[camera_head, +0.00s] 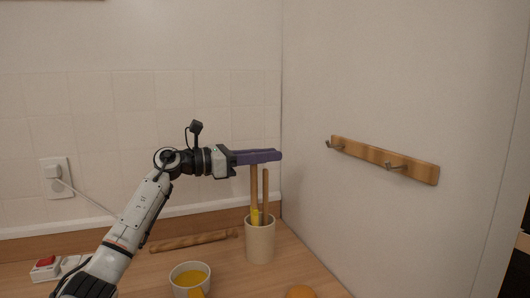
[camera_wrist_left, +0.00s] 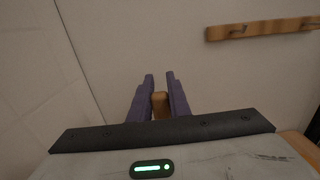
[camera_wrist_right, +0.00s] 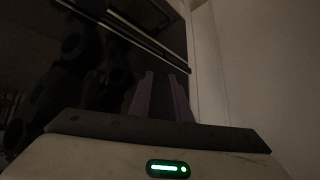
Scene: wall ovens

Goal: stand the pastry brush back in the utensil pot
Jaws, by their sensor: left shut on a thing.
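My left gripper (camera_head: 266,156) is shut on the top of the pastry brush's wooden handle (camera_head: 254,187), above the utensil pot. The brush hangs upright, with its yellow part (camera_head: 255,217) at the mouth of the cream utensil pot (camera_head: 260,243); anything lower is hidden by the pot wall. In the left wrist view the handle end (camera_wrist_left: 160,104) sits between the purple fingers. The pot stands on the wooden counter near the side wall. My right gripper (camera_wrist_right: 162,98) shows only in its own wrist view, fingers apart with nothing seen between them.
Another wooden utensil (camera_head: 266,193) stands in the pot, right beside the brush. A cup with yellow contents (camera_head: 189,277) stands in front, and an orange round thing (camera_head: 301,292) is at the counter's front. A wooden rod (camera_head: 193,240) lies behind. A hook rail (camera_head: 383,160) is on the right wall.

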